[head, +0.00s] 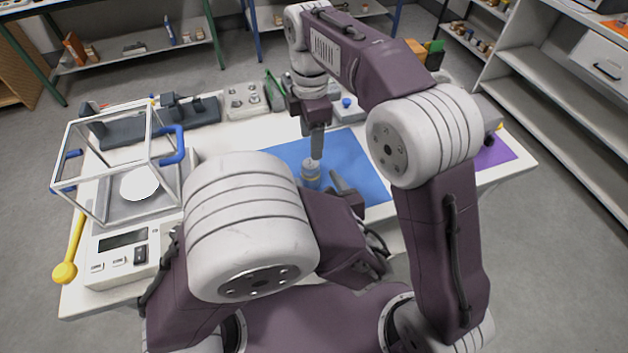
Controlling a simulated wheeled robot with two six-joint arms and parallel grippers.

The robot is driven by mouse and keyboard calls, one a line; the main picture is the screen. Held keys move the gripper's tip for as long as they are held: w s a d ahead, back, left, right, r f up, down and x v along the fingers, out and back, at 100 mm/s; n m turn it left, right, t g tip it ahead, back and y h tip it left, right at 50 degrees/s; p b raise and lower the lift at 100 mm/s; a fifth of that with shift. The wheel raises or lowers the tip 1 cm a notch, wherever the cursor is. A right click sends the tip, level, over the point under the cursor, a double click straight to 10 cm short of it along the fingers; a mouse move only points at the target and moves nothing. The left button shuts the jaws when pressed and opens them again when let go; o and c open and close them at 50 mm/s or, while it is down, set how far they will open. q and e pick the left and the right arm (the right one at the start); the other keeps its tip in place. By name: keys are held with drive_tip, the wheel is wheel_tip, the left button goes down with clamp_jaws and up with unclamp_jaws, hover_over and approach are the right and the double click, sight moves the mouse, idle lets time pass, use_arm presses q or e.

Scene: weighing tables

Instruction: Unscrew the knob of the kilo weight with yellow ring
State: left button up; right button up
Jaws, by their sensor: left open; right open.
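The kilo weight with a yellow ring (311,179) stands upright on the blue mat (372,178). It is a small grey cylinder with its knob (311,163) on top. My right gripper (316,152) points down from above, with its fingers at the knob; whether they touch it is too small to tell. My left gripper (330,188) is open and low beside the weight, on its right and front side. Its fingers partly hide the lower part of the weight. Both grippers are open.
A glass-sided balance (122,242) with a blue handle stands at the left, with a yellow-headed rod (65,272) beside it. A weight box (246,99) and a dark grey device (150,127) are behind. A purple mat (494,153) lies at the right.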

sight(313, 171)
use_arm(q)
drive_tip(key=x, duration=0.8)
drive_tip(key=shift+w+d+f, duration=0.25)
drive_tip(key=shift+w+f, duration=0.05)
drive_tip(key=shift+f, duration=0.1)
clamp_jaws()
